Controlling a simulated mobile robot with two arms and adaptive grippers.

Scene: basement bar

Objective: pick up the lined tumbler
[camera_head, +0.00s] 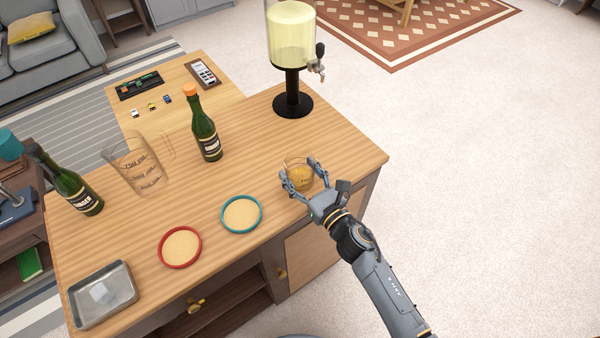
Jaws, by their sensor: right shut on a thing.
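The lined tumbler (299,179), a small clear glass with amber liquid in it, is on the wooden bar counter near its right end. My right gripper (299,175) is shut around the tumbler, with one finger on each side of it. The tumbler looks upright. I cannot tell whether its base touches the counter. The gripper hides part of the glass. My left gripper is not in view.
A drink dispenser (291,45) stands behind the tumbler. A teal-rimmed coaster (241,214) and a red-rimmed coaster (180,247) lie to the left. Green bottles (205,130), a clear pitcher (143,167) and a metal tray (84,313) are farther left.

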